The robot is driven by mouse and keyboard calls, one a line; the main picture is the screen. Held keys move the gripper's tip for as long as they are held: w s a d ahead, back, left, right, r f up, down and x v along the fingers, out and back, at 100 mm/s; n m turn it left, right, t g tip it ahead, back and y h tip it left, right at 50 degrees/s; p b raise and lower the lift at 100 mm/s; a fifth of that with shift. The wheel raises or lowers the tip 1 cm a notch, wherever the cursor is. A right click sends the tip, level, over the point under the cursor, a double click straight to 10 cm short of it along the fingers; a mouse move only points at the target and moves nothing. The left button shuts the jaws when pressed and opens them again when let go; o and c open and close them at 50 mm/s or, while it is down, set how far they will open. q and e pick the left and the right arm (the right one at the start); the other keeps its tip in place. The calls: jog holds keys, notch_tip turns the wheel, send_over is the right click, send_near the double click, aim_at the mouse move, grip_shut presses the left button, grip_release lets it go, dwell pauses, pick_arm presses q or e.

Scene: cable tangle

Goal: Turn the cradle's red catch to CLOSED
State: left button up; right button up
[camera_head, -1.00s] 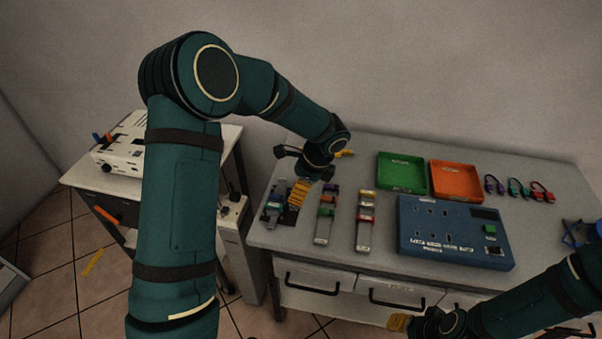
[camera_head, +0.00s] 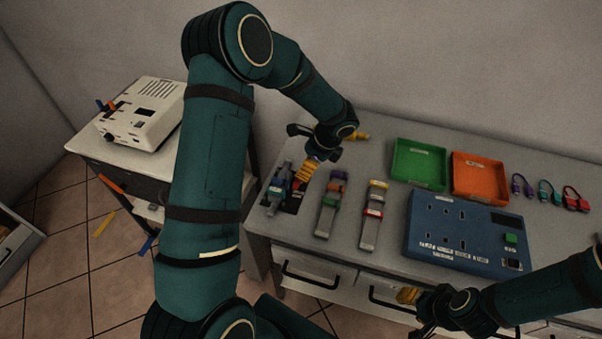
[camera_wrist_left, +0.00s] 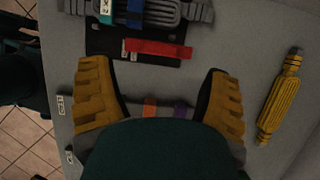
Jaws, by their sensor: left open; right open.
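The cradle (camera_wrist_left: 150,12), grey with a blue and green part in it, lies at the top of the left wrist view on a black plate (camera_wrist_left: 105,42). Its red catch (camera_wrist_left: 158,48) is a flat bar lying across the plate; I cannot read any marking beside it. In the head view the cradle (camera_head: 277,190) sits at the table's left end, and the catch cannot be made out. My left gripper (camera_wrist_left: 156,80) is open, with its yellow fingers spread and apart from the catch. My right gripper (camera_head: 408,296) is open in front of the table, away from the cradle.
Two grey strips with coloured bands (camera_head: 326,215) (camera_head: 369,230) lie right of the cradle. A yellow tool (camera_wrist_left: 282,95) lies beside my left gripper. Green (camera_head: 396,176) and orange (camera_head: 458,187) trays and a blue panel (camera_head: 425,220) stand further right. A white box (camera_head: 150,105) sits on a side table.

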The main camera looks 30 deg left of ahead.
pick_arm(q)
jog(key=shift+x, duration=2.75)
jog(key=shift+c, duration=0.3)
jog(key=c, duration=1.1)
